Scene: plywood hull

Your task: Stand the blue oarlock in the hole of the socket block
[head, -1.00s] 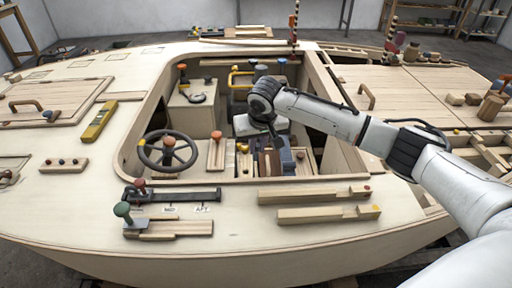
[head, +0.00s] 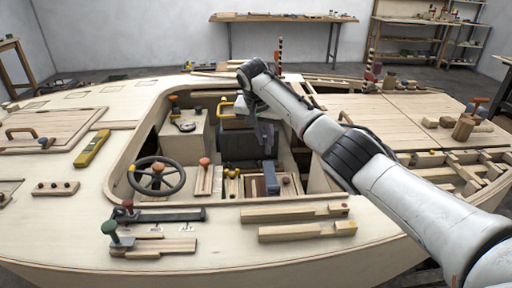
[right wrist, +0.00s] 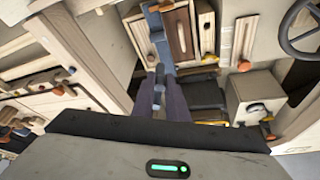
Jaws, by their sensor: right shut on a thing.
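My right gripper (head: 269,150) hangs over the cockpit well, pointing down. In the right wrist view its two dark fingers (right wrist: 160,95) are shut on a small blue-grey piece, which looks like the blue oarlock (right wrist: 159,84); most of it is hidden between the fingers. My left gripper is not in view.
The well's wooden rim (head: 240,201) surrounds the gripper. A steering wheel (head: 157,177), an orange-knobbed lever (head: 204,178) and small wooden boxes stand nearby. Wooden bars (head: 295,213) lie on the near deck.

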